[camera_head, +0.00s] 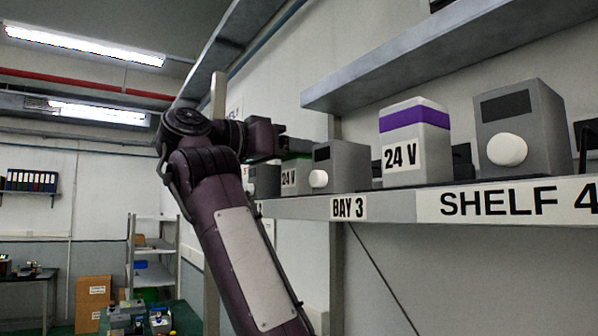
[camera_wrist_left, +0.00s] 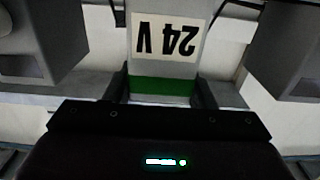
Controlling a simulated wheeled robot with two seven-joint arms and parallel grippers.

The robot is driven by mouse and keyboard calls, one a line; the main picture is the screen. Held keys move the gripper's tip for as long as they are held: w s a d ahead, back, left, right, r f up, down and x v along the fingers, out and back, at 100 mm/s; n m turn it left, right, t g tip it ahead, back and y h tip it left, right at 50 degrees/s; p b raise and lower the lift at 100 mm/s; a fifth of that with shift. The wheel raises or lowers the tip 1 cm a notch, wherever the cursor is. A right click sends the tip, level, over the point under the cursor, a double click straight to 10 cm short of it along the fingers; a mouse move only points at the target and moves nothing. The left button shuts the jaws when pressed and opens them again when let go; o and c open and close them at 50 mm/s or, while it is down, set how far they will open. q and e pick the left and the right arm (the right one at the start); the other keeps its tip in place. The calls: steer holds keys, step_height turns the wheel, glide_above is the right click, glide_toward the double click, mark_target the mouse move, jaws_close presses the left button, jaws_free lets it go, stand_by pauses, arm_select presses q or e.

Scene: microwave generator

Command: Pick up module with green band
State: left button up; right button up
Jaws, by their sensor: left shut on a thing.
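The module with the green band (camera_head: 289,178), a light box marked 24 V, stands on the shelf among grey units, partly hidden behind one of them. In the left wrist view the module (camera_wrist_left: 165,38) appears upside down, with its green band nearest my gripper. My left gripper (camera_wrist_left: 160,90) has a finger on each side of the module at the band and is shut on it. In the head view my left gripper (camera_head: 293,147) is at the module's top, its fingertips mostly hidden. I cannot see a gap under the module. My right gripper is not in view.
A grey unit with a white knob (camera_head: 341,166) stands close right of the module, another grey unit (camera_head: 264,181) left. Further right are a purple-banded 24 V module (camera_head: 414,143) and a larger knobbed unit (camera_head: 519,130). An upper shelf (camera_head: 430,45) overhangs the row.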

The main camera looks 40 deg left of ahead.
arm_select(q)
steer(key=shift+w+d+f, duration=0.1)
steer(key=shift+w+d, duration=0.05)
steer(key=shift+w, duration=0.05)
steer(key=shift+c, duration=1.6)
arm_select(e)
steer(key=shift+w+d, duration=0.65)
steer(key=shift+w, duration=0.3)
